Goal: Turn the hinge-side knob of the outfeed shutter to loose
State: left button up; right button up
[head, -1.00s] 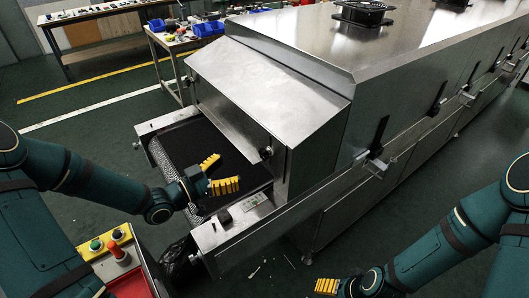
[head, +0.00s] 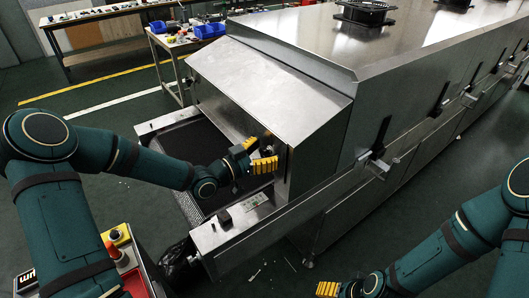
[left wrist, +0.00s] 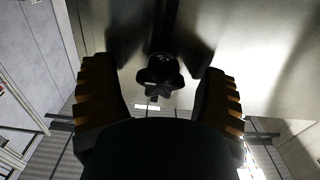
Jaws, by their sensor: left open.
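The dark lobed knob (left wrist: 160,76) shows in the left wrist view, in front of the bright metal end of the dryer. My left gripper (head: 262,153) is at the right side of the outfeed opening, under the sloped hood. It is open, and in the left wrist view its yellow-padded fingers (left wrist: 160,90) stand on either side of the knob, with a gap on each side. The knob lies just beyond the fingertips; contact cannot be seen. In the head view the fingers mostly hide it. My right gripper (head: 328,288) is low at the bottom edge, partly cut off.
The sloped metal hood (head: 265,72) overhangs the left hand. The dark conveyor belt (head: 190,150) runs out below it, beside a metal side rail (head: 232,232). A control box with a red button (head: 113,250) stands at the lower left.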

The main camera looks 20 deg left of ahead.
pick_arm(q)
jog(key=shift+c, duration=0.2)
jog(key=c, duration=1.1)
jog(key=shift+c, duration=0.2)
jog(key=shift+n, duration=0.3)
